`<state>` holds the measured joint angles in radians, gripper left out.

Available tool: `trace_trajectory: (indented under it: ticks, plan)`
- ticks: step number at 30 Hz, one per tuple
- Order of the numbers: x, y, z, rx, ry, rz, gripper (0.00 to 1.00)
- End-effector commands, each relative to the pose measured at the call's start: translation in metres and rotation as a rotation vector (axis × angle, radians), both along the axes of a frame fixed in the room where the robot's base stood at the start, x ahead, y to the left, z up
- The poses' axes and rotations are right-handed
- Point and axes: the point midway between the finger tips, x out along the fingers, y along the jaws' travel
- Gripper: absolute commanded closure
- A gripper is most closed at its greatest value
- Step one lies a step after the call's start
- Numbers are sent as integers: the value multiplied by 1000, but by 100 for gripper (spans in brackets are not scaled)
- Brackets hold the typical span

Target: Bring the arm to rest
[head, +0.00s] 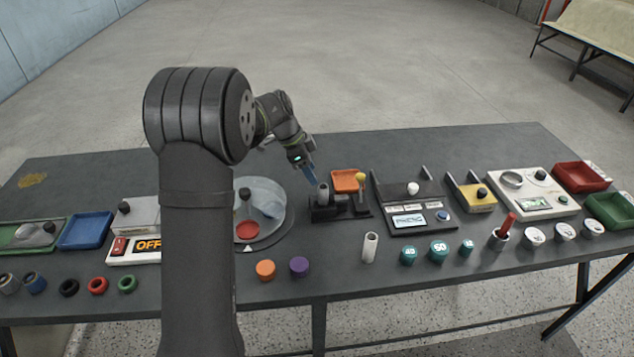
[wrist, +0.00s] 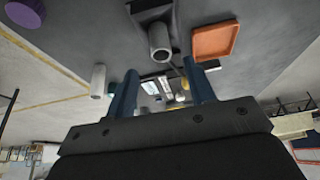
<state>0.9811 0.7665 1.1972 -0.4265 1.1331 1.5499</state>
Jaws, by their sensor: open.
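My arm rises from the front of the table and reaches over it. My gripper (head: 310,172) is above the middle of the table, over a dark fixture (head: 328,208) that holds a grey cylinder (head: 323,193). In the wrist view the two blue fingers of my gripper (wrist: 160,92) stand apart with nothing between them. The grey cylinder (wrist: 160,42) shows beyond the fingers, apart from them. The arm hides part of the table to the left of the round glass dish.
A white tube (head: 370,247) stands in front. A round turntable dish (head: 268,205) lies to the left. Devices and weights fill the right. The table's back strip is mostly clear.

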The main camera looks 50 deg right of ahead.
Motion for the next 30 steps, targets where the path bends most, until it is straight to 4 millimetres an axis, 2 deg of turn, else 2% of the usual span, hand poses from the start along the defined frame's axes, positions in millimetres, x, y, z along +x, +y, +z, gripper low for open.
trace_trajectory:
  ticks: [6,18,23,30]
  plan:
    - [6,6,19,1,1,1,50]
    - [5,6,19,2,2,0,50]
    - [1,2,6,3,3,-1,50]
    - [-11,-9,-35,4,4,0,50]
